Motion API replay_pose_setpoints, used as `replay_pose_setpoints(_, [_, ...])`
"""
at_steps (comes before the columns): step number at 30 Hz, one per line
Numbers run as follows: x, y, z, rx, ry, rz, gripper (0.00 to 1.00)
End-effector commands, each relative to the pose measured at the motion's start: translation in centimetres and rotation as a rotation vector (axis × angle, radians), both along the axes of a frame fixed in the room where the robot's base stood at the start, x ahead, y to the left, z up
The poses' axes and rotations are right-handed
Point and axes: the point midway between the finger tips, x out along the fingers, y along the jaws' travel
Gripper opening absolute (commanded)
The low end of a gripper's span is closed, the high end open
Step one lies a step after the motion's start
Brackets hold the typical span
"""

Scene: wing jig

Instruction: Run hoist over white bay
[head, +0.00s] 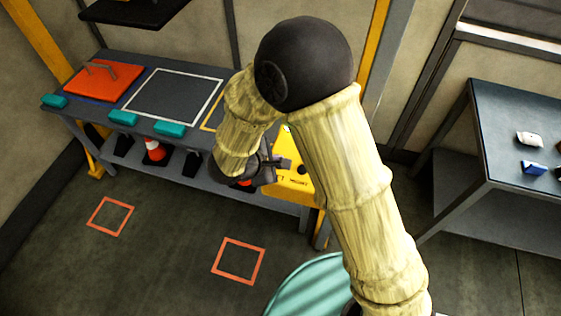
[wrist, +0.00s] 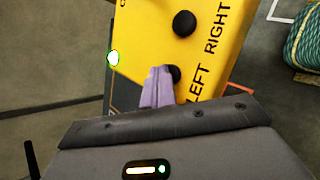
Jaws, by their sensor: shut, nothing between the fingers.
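A yellow control box (head: 297,186) stands beside the bench's right end, partly behind my arm. In the wrist view the box (wrist: 150,30) carries the words LEFT and RIGHT, each beside a round black button. My gripper (head: 284,163) is shut and empty in front of the box. In the wrist view its purple fingertips (wrist: 163,72) overlap the edge of the LEFT button (wrist: 174,73); I cannot tell whether they press it. A light (wrist: 112,58) on the box's edge glows green-white. The white-outlined bay (head: 172,94) on the bench looks empty. I cannot make out the hoist for certain.
An orange plate with a bent handle (head: 97,82) lies on the bench's left. Several teal blocks (head: 168,129) line its front edge. A dark slab (head: 135,12) shows above. A second table (head: 515,110) stands right. Orange squares (head: 238,261) mark clear floor.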

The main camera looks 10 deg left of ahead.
Motion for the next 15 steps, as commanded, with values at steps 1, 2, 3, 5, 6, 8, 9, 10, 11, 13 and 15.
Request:
replay_pose_setpoints(1, [0.0,0.0,0.0,0.000,0.001,-0.001,0.00])
replay_pose_setpoints(2, [0.0,0.0,0.1,0.000,0.000,0.000,0.00])
replay_pose_setpoints(3, [0.0,0.0,0.2,0.000,0.000,0.000,0.00])
replay_pose_setpoints(5, [0.0,0.0,0.6,0.001,0.000,0.000,0.00])
replay_pose_setpoints(6, [0.0,0.0,0.8,0.001,0.000,0.000,0.00])
replay_pose_setpoints(8, [0.0,0.0,1.1,0.001,-0.001,0.000,0.00])
replay_pose_setpoints(9, [0.0,0.0,1.3,0.001,-0.001,0.000,0.00])
replay_pose_setpoints(10, [0.0,0.0,1.4,0.001,0.000,0.001,0.00])
replay_pose_setpoints(11, [0.0,0.0,1.5,0.001,0.000,0.001,0.00])
replay_pose_setpoints(13, [0.0,0.0,1.7,0.001,0.000,0.001,0.00])
replay_pose_setpoints(15, [0.0,0.0,1.7,0.000,0.000,0.000,0.00])
